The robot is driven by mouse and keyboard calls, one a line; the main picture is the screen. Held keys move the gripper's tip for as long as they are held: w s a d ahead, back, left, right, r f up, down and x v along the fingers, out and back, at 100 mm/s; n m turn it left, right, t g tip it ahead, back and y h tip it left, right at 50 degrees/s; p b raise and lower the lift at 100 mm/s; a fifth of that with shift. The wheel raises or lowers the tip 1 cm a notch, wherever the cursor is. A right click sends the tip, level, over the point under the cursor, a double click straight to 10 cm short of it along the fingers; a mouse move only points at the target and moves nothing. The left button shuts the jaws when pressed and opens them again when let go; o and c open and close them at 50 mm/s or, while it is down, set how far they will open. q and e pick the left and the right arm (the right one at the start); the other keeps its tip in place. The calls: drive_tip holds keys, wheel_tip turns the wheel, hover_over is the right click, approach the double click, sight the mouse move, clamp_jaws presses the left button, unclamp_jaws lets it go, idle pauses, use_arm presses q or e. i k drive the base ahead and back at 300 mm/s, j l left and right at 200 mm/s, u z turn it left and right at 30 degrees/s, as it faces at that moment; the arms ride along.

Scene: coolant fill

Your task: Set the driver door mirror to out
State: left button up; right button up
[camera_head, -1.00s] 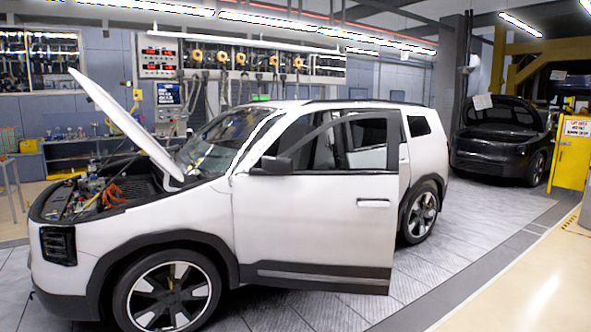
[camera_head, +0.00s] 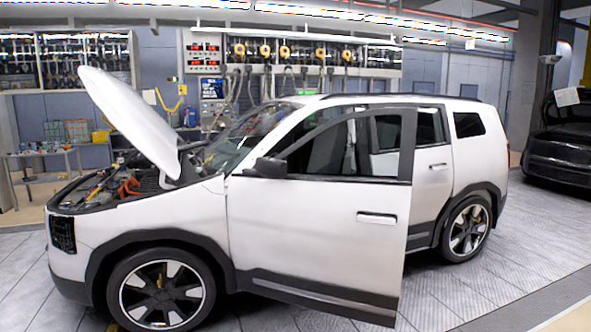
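The driver door mirror (camera_head: 270,168) is a dark housing at the front lower corner of the door window. Whether it is folded or out is too small to tell. The driver door (camera_head: 318,235) of the white car (camera_head: 195,215) stands swung open toward me, with a dark window frame and a pale handle (camera_head: 377,218). Neither of my grippers is in view.
The hood (camera_head: 130,120) is raised over an open engine bay (camera_head: 125,185). A bench (camera_head: 45,155) stands at the left, and hose reels (camera_head: 285,52) hang behind. A dark car (camera_head: 560,145) is at the right. The tiled floor (camera_head: 480,285) at the front right is clear.

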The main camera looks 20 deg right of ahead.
sight(268, 168)
drive_tip(key=i+l, duration=0.3)
drive_tip(key=i, duration=0.15)
drive_tip(key=i+l, duration=0.3)
drive_tip(key=i, duration=0.2)
drive_tip(key=i+l, duration=0.3)
drive_tip(key=i, duration=0.15)
